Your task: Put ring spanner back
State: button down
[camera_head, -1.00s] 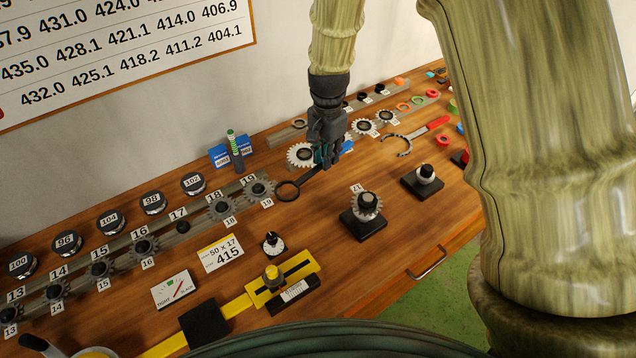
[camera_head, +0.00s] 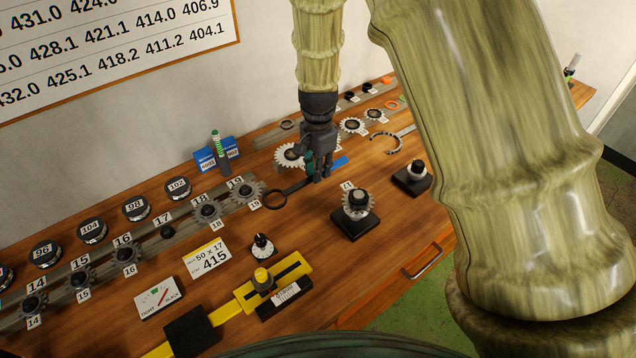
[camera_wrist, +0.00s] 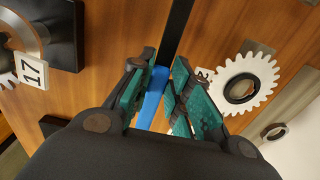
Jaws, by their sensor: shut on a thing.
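The ring spanner (camera_head: 275,200) has a dark ring and shank and a blue handle. My gripper (camera_head: 322,176) is shut on it, with the ring out to the left near the 19 gear and the blue end showing to the right. In the wrist view, my gripper (camera_wrist: 160,95) has its green-padded fingers on either side of the blue handle (camera_wrist: 151,100), and the dark shank runs up between them. The spanner looks low over the table or on it; I cannot tell which. The spanner's storage spot cannot be made out.
A white gear (camera_head: 289,156) stands close behind my gripper. A gear on a black stand (camera_head: 356,205) is to the right. A numbered gear rack (camera_head: 160,232) runs along the left. Bare wood (camera_head: 318,235) lies in front of the gripper.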

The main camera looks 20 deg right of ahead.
jog(key=shift+f+b, duration=1.55)
jog(key=shift+f, duration=0.35)
jog(key=shift+r, duration=0.1)
jog(key=c, duration=1.3)
grip_release()
notch_tip(320, 180, up, 12)
jog(key=b, duration=0.2)
jog(key=shift+b, duration=0.35)
